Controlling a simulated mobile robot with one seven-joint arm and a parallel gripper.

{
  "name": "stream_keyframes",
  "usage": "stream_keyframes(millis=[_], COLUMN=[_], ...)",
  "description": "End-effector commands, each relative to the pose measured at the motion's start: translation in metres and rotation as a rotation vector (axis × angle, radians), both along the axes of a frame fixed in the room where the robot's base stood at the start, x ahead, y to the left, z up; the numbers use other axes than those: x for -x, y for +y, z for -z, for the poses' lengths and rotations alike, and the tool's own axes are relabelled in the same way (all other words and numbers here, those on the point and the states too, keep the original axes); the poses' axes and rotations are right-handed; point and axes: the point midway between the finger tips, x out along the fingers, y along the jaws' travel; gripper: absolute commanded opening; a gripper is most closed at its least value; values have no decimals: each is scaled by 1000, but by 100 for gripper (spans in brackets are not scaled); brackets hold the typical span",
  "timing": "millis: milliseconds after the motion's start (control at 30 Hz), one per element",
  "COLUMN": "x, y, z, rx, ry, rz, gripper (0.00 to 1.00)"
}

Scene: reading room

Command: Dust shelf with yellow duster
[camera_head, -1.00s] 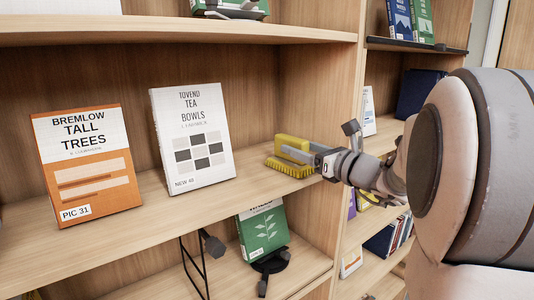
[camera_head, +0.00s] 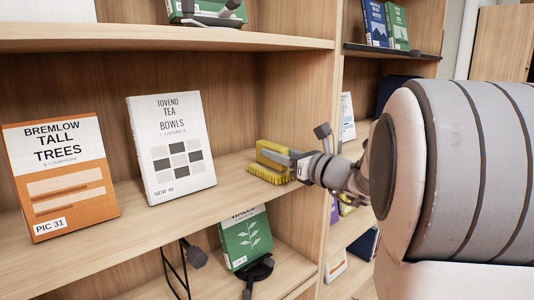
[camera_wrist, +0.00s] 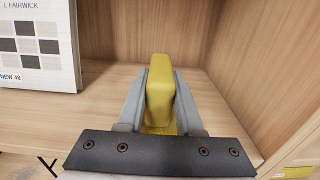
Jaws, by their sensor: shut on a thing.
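My gripper (camera_head: 298,165) is shut on the handle of the yellow duster (camera_head: 268,158). In the head view the duster's bristles point down at the right end of the middle shelf (camera_head: 205,212); they look to be on or just above the board, I cannot tell which. In the wrist view the yellow handle (camera_wrist: 160,90) stands between both fingers, with the shelf board behind it. The white book Tea Bowls (camera_head: 172,147) stands left of the duster, apart from it. The orange book Tall Trees (camera_head: 60,175) stands farther left on the same shelf.
An upright side panel (camera_head: 326,100) closes the shelf close to the right of my gripper. A green book (camera_head: 245,238) on a black stand and a black wire bookend (camera_head: 175,265) are on the shelf below. Bare board lies between the white book and the duster.

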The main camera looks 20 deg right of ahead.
Motion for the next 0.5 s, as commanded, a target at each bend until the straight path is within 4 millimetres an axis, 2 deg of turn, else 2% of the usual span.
stream_keyframes(millis=[500], x=[0], y=[0], z=[-5], rx=[1], ry=[0], rz=[0], gripper=[0])
